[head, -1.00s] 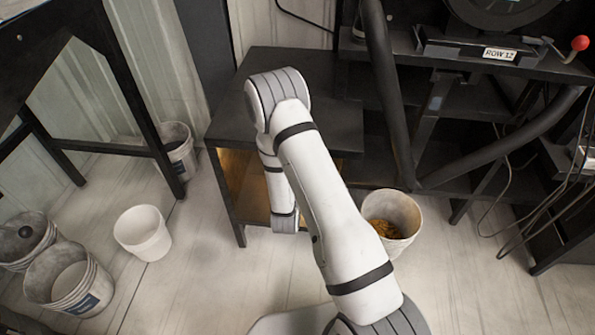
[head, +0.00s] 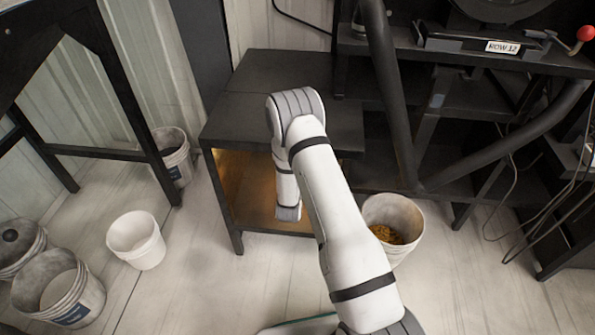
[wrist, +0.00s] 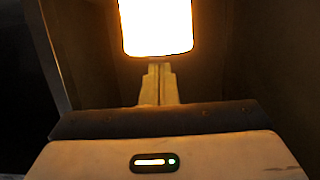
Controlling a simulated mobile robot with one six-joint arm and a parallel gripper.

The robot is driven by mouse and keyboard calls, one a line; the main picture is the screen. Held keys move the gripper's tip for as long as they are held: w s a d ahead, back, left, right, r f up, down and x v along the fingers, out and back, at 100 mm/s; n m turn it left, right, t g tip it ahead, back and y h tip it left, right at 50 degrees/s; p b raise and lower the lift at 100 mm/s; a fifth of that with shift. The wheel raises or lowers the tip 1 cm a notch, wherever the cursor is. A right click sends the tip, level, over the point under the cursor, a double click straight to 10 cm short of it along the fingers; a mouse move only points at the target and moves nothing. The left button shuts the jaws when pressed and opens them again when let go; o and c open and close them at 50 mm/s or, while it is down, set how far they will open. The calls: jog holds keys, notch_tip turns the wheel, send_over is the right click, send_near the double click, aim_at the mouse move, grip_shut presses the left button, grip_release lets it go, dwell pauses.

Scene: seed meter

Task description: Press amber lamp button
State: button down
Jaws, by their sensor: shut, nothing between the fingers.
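A bright glowing white-amber lamp face (wrist: 156,25) fills the top middle of the wrist view, its upper part cut off by the frame edge. No separate button outline can be made out in the glare. My gripper (wrist: 157,70) is shut and empty, its fingertips just below the lamp's lower edge in the picture; I cannot tell whether they touch it. In the head view, amber light glows inside the open compartment (head: 233,182) under a dark bench (head: 265,118). My arm reaches down in front of this compartment, and the gripper itself is hidden there.
A bucket with yellow-brown grains (head: 405,212) stands right of the bench. Dark pipes (head: 390,95), a machine frame and hanging cables are at right. Pale floor is clear in front.

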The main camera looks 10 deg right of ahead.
jog(key=shift+f+b, duration=0.8)
jog(key=shift+f, duration=0.05)
jog(key=shift+s, duration=0.15)
jog(key=shift+f, duration=0.15)
jog(key=shift+s, duration=0.1)
notch_tip(320, 180, up, 6)
jog(key=p, duration=0.3)
jog(key=shift+a+f, duration=0.1)
jog(key=shift+f, duration=0.1)
jog(key=p+v, duration=0.2)
jog(key=v, duration=0.7)
jog(key=shift+s+f, duration=0.15)
jog(key=shift+f, duration=0.05)
